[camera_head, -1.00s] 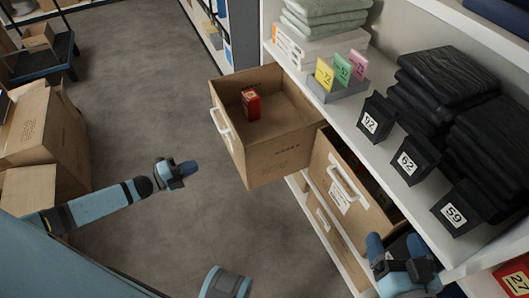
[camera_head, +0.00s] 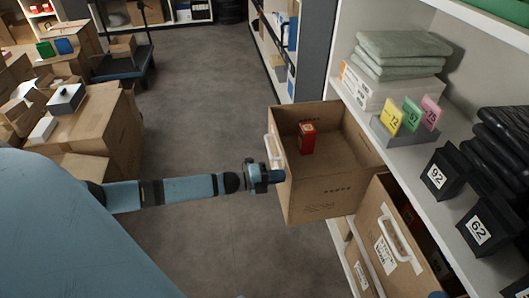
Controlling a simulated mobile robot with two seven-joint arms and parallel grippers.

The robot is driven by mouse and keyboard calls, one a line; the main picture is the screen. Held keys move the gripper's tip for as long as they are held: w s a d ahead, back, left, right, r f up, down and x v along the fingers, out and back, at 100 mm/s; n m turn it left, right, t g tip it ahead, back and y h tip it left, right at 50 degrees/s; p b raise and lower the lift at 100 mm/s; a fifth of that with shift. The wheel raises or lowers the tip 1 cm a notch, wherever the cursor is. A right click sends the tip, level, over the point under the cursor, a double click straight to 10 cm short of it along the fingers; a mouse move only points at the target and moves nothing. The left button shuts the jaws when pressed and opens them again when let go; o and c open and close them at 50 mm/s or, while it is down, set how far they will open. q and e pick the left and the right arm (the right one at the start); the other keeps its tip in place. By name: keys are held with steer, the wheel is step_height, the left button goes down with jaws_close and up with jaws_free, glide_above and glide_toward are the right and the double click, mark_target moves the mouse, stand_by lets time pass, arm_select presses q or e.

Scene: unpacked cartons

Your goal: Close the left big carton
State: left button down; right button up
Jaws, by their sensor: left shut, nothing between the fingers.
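The left big carton (camera_head: 325,208) is an open-topped brown box with a white handle (camera_head: 271,158) on its front, pulled out from the shelf unit like a drawer. A small red box (camera_head: 307,138) stands inside it. My left gripper (camera_head: 277,176) is shut and empty, at the carton's front face just below the handle; I cannot tell whether it touches. My right gripper is out of view.
Another carton (camera_head: 395,262) with a white handle is below and to the right, partly open. The shelf (camera_head: 395,150) above holds folded towels and number cards. Stacked cartons (camera_head: 110,125) stand at the left. Grey floor (camera_head: 205,110) between is clear.

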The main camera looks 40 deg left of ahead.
arm_select(q)
steer(key=shift+w+d, duration=0.3)
steer(key=shift+w, duration=0.05)
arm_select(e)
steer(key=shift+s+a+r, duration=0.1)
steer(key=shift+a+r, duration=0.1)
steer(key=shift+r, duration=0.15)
arm_select(q)
steer(key=shift+w+d, duration=0.1)
steer(key=b+x, duration=0.7)
steer(key=x, duration=2)
steer(key=shift+r+b, duration=0.25)
steer(key=shift+b, duration=0.1)
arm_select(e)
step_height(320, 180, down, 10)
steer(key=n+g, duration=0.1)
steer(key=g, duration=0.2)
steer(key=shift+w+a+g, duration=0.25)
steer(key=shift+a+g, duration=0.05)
